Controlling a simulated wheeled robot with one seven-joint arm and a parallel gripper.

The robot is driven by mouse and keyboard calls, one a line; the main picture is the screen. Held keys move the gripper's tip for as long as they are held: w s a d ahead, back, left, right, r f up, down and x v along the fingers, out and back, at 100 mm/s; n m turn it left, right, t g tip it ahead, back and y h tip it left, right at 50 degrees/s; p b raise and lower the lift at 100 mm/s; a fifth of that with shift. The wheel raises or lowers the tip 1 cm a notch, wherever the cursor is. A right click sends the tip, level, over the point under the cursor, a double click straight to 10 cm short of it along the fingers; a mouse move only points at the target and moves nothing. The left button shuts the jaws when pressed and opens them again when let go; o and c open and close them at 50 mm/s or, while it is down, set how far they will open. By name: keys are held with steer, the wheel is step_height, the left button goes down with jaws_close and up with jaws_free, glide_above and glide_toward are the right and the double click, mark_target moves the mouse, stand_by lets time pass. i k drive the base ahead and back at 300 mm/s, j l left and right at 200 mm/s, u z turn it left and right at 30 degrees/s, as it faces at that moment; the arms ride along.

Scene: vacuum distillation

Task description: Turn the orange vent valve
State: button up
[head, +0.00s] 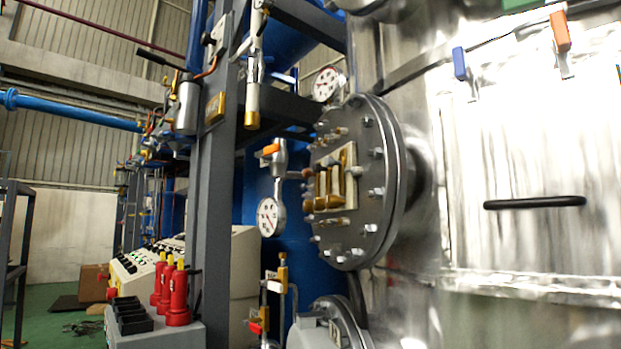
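An orange valve handle (560,31) sticks out near the top right of the shiny metal vessel, to the right of a blue handle (459,63). A second, smaller orange handle (271,149) sits on a metal valve above a round white gauge (267,216), left of the bolted flange. I cannot tell from this view which of the two is the vent valve. My gripper is not in view.
The bolted round flange (381,230) juts from the vessel (460,220). A black bar handle (534,202) is on the vessel's right side. A grey steel post (220,200) stands left. Red fittings (178,300) and black trays (132,315) sit lower left. Green floor (50,320) shows at far left.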

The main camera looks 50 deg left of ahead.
mark_target(274, 149)
steer(key=u, duration=1.55)
